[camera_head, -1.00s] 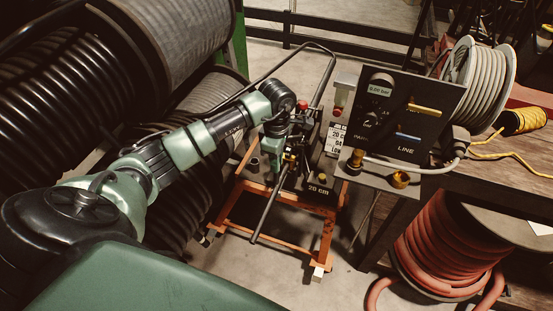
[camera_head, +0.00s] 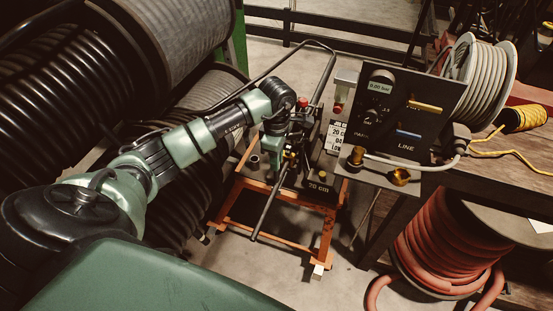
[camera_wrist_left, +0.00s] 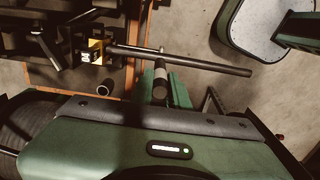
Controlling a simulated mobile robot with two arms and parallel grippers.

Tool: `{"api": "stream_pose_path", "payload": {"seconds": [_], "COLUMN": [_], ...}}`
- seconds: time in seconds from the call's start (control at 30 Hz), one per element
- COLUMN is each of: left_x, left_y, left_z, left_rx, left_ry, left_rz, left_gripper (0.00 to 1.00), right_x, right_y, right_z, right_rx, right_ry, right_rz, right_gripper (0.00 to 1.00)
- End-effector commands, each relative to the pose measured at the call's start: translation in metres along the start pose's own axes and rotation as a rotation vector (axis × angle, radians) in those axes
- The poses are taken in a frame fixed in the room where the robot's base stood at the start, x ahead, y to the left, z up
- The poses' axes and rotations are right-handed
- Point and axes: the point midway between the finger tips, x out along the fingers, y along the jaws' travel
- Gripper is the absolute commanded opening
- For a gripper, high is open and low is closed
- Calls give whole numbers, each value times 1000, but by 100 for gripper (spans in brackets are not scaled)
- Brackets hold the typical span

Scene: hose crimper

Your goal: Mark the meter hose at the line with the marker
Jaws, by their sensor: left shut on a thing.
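The black meter hose (camera_head: 266,212) comes out of the measuring device on the orange stand and slants down toward the front in the head view. In the left wrist view the hose (camera_wrist_left: 205,65) runs across the upper middle. My left gripper (camera_head: 273,150) is over the device, beside the hose. It is shut on a dark cylinder with a pale grey band, which looks like the marker (camera_wrist_left: 160,78). Its far end is at the hose; I cannot tell whether it touches. The line on the hose is not discernible. My right gripper is out of view.
The orange stand (camera_head: 226,206) carries the device, with a "70 cm" label (camera_head: 318,188) in front. A black crimper panel (camera_head: 400,118) stands to the right by a workbench (camera_head: 500,185). Large hose reels (camera_head: 60,90) fill the left. Bare floor lies in front of the stand.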

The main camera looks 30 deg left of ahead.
Motion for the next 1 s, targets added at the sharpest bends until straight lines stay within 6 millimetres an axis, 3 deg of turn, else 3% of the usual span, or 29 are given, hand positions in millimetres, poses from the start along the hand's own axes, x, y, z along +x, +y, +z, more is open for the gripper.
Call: {"api": "stream_pose_path", "payload": {"seconds": [1.0], "left_x": [7], "left_y": [0], "left_z": [0], "left_rx": [0], "left_ry": [0], "left_rz": [0], "left_gripper": [0], "right_x": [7], "right_y": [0], "right_z": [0], "right_rx": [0], "right_ry": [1], "right_rz": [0], "right_gripper": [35]}}
